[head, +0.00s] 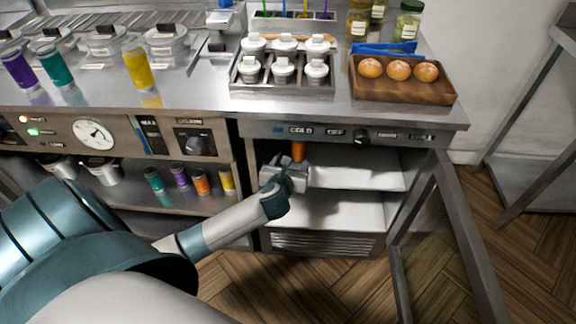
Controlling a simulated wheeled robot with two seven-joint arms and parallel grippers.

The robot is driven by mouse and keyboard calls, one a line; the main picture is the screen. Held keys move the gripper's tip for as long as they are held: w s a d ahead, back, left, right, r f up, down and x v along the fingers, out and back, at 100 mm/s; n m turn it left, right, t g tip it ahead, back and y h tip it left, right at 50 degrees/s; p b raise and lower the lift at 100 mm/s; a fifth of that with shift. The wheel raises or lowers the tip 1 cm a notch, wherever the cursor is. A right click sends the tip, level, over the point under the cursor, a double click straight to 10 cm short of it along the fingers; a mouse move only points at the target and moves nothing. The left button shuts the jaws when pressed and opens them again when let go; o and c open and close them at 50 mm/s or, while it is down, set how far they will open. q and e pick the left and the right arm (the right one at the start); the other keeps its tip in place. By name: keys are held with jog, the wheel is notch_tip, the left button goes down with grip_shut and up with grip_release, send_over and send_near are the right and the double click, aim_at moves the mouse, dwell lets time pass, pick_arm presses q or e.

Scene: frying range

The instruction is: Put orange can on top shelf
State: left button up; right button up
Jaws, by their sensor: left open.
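An orange can (298,150) is inside the open cold cabinet, at the level of its top shelf (365,176). Its lower part is hidden behind my left gripper (293,164). The gripper reaches into the cabinet near its left side and is open, right in front of the can. I cannot tell whether the fingers touch the can or whether its base rests on the shelf. My right gripper is not in view.
The cabinet's glass door (445,235) stands open on the right. A lower white shelf (340,212) is empty. Several colored cans, including another orange can (201,182), stand on the left undershelf. A wooden tray (405,90) with buns sits on the counter above.

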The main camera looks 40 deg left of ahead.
pick_arm(q)
jog(key=s+d, duration=0.2)
jog(key=s, duration=0.4)
jog(key=shift+d, duration=0.2)
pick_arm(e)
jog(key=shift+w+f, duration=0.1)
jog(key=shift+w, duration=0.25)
pick_arm(q)
jog(key=shift+w, duration=0.1)
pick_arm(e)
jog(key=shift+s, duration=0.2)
